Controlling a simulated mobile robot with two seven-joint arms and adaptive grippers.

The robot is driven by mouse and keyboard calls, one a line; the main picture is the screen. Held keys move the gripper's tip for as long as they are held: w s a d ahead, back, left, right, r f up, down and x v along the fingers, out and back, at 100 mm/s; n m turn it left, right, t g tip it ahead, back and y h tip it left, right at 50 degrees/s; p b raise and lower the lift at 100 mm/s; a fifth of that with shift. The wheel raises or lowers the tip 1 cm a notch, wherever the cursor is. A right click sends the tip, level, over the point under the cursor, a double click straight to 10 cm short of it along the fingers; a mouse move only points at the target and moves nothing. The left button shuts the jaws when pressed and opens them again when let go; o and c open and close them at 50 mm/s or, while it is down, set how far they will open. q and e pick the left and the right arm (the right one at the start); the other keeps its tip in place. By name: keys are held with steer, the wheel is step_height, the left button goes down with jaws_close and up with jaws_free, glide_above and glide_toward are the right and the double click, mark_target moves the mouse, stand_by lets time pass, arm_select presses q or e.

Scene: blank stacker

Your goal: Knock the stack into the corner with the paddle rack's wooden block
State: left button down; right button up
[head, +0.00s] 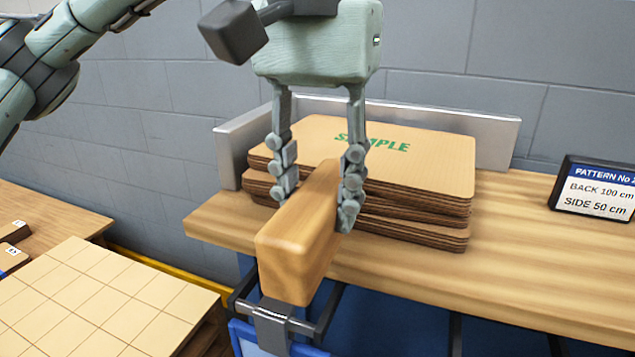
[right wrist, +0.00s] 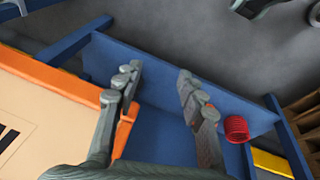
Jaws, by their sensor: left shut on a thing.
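My left gripper (head: 314,198) is shut on the wooden block (head: 290,255), with one finger on each side. The block is tilted in the picture, in front of the stack and over the table's front edge. I cannot tell whether it touches the rack (head: 272,325) below. The stack (head: 430,175) of brown sheets, its top marked in green, lies on the wooden table and is uneven, with layers offset. A metal corner fence (head: 495,140) stands behind and left of it; the block and fingers hide part of its front. My right gripper (right wrist: 158,85) is open and empty in the right wrist view.
A sign (head: 597,190) stands on the table at the right. A gridded pale board stack (head: 90,300) is at lower left, near another wooden table (head: 50,215). The right wrist view shows a blue frame (right wrist: 165,65), an orange-edged panel (right wrist: 60,75) and a red coil (right wrist: 236,128).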

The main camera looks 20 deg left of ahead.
arm_select(q)
step_height(320, 180, down, 2)
steer(key=shift+f+b, duration=0.1)
steer(key=shift+b, duration=0.45)
steer(key=shift+f+b, duration=0.3)
steer(key=shift+f, duration=0.15)
arm_select(e)
steer(key=shift+w+d+v, duration=0.15)
steer(key=shift+w+v, duration=0.05)
steer(key=shift+v, duration=1.05)
steer(key=shift+w+d+v, duration=0.15)
steer(key=shift+v, duration=1.1)
arm_select(q)
steer(key=shift+w, duration=0.15)
arm_select(e)
steer(key=shift+r, duration=0.15)
arm_select(q)
steer(key=shift+w, duration=0.85)
